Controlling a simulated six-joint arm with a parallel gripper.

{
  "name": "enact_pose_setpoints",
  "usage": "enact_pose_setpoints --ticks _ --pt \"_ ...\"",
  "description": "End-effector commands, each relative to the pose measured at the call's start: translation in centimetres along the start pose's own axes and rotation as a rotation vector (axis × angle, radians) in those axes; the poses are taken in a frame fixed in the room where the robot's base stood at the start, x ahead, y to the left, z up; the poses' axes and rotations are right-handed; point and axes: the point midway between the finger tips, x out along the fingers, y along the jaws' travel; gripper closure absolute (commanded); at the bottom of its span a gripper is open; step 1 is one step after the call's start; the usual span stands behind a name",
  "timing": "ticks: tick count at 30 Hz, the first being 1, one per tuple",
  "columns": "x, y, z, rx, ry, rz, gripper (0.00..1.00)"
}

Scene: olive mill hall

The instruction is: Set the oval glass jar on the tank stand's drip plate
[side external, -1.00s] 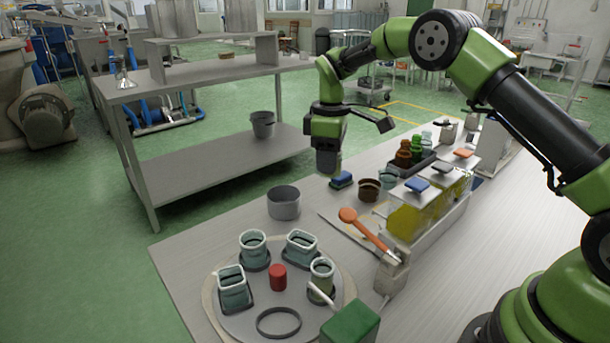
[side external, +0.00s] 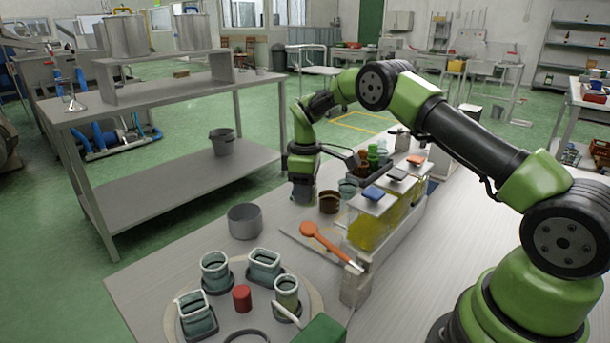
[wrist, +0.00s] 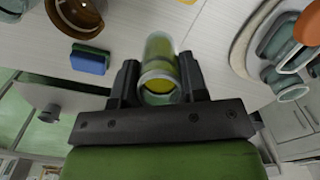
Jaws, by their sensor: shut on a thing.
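My gripper (side external: 303,198) hangs low over the table, left of the brown pot in the side view. In the wrist view my gripper (wrist: 160,85) is shut on a glass jar (wrist: 160,50) with a pale rim and yellow-green showing through it. The jar is not distinguishable in the side view, and I cannot tell if it touches the table.
A brown pot (side external: 329,202) and a blue sponge (wrist: 90,58) are near my gripper. A grey pot (side external: 244,221) stands left. A round board (side external: 262,318) in front holds several glass jars and a red cylinder (side external: 242,298).

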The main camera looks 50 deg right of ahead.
Motion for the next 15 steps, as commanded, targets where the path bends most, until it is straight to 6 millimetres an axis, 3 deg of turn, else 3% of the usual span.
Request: enact_pose_setpoints --ticks 15 --pt "4.5 0.0 0.0 0.0 0.0 -0.001 0.76"
